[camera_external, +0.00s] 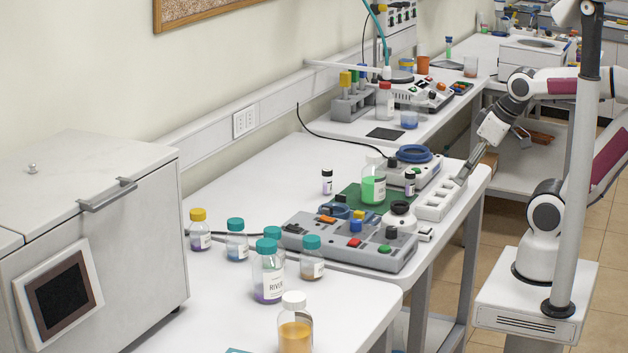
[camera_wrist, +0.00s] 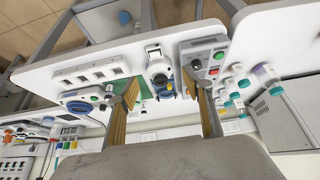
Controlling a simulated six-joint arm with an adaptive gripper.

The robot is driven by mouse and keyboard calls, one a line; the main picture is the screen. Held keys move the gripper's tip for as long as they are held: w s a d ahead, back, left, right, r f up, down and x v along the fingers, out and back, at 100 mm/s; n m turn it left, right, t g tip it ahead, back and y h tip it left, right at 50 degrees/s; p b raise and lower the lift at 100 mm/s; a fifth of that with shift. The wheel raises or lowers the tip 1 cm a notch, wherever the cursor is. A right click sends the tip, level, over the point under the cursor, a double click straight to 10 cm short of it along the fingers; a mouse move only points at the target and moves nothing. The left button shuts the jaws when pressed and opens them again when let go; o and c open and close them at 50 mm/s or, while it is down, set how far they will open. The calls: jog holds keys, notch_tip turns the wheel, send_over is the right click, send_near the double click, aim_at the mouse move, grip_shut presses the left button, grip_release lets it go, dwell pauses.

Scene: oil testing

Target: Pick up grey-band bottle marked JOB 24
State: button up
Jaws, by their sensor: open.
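My gripper (camera_external: 463,176) is at the right end of the middle bench, pointing down and left near the white slotted block (camera_external: 437,201). In the wrist view my gripper (camera_wrist: 165,82) has its two fingers wide apart with nothing between them. Two small black-capped bottles stand on the middle bench: a left one (camera_external: 327,182) by the green mat, and a right one (camera_external: 409,185) by the white device. Both have pale labels. I cannot read JOB 24 or make out a grey band on either. Both are left of my gripper and apart from it.
A bottle of green liquid (camera_external: 373,188) stands on a green mat (camera_external: 350,194) between the small bottles. A grey button console (camera_external: 345,245) lies in front. Several teal-capped bottles, including a larger one (camera_external: 268,282), stand on the near bench. A grey cabinet (camera_external: 150,200) is at left.

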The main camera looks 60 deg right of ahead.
jog(key=w+d+r+n+t+h, duration=0.1)
jog(key=w+d+t+h, duration=0.1)
jog(key=w+d, duration=0.7)
jog(key=w+d+r+n+t+h, duration=0.1)
jog(key=w+d+r+t+h, duration=0.1)
jog(key=w+d, duration=0.65)
jog(key=w+d+f+n+t, duration=0.1)
jog(key=w+f+n+t, duration=0.15)
jog(key=w, duration=0.35)
jog(key=t+y, duration=0.5)
jog(key=y, duration=0.6)
send_near(372, 155)
jog(key=shift+w+a+r+g, duration=0.15)
jog(key=shift+w+a+r, duration=0.1)
jog(key=shift+w, duration=0.2)
jog(key=shift+w+a+r+g, duration=0.15)
jog(key=shift+w+a, duration=0.1)
jog(key=shift+w, duration=0.15)
jog(key=shift+x, duration=1.35)
jog(key=shift+w, duration=0.15)
jog(key=shift+d+f+x, duration=0.1)
jog(key=shift+d+x, duration=0.05)
jog(key=shift+x, duration=1.1)
jog(key=shift+d+f+x, duration=0.1)
jog(key=shift+x, duration=1.1)
